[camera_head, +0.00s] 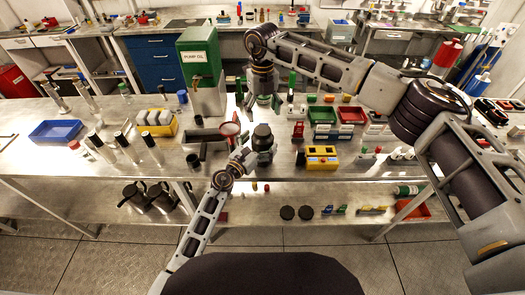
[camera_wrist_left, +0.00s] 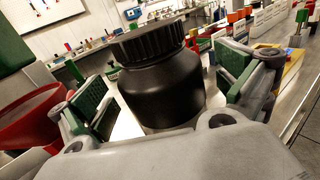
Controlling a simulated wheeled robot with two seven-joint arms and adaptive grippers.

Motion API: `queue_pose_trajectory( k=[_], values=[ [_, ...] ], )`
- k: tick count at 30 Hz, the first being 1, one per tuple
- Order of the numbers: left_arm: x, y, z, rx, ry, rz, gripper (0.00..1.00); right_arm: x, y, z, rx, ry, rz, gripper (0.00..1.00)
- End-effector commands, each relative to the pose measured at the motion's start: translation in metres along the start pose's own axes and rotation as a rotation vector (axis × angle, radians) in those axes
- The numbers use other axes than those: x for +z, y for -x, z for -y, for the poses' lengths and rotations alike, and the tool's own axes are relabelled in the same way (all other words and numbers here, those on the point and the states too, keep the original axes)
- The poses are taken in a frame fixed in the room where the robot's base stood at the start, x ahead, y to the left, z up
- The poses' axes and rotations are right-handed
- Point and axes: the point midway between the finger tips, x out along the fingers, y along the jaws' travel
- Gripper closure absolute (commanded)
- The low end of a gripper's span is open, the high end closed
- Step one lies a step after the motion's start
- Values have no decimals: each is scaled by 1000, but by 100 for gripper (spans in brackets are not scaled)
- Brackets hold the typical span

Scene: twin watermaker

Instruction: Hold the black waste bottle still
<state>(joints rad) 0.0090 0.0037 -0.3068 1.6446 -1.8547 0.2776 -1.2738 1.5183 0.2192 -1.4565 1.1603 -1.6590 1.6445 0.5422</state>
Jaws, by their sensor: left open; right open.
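The black waste bottle (camera_head: 263,138) stands upright on the steel table, with a ribbed black cap. In the left wrist view the bottle (camera_wrist_left: 162,92) is large and sits between the two green-padded fingers of my left gripper (camera_head: 245,154). Those fingers are open, with a gap visible beside the bottle on the left; contact on the right cannot be told. The bottle's base is partly hidden by the gripper body. My right gripper (camera_head: 263,101) points down over the table behind the bottle; its fingers are small and partly unclear here.
A red funnel (camera_head: 229,130) stands just left of the bottle and shows close by in the left wrist view (camera_wrist_left: 32,115). A green pump oil container (camera_head: 200,60) stands behind left. A yellow block (camera_head: 321,158) and small trays are to the right.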

Motion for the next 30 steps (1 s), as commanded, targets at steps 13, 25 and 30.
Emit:
queue_pose_trajectory(
  k=[13, 25, 30],
  values=[
    [0, -11, 0, -1, 0, 0, 0, 0, 0, 0, 0, 0, 0, 27],
    [0, -11, 0, -1, 0, 0, 37, 0, 0, 0, 0, 0, 0, 27],
    [0, -11, 0, 0, 0, 0, 59, 0, 0, 0, 0, 0, 0, 27]
  ],
)
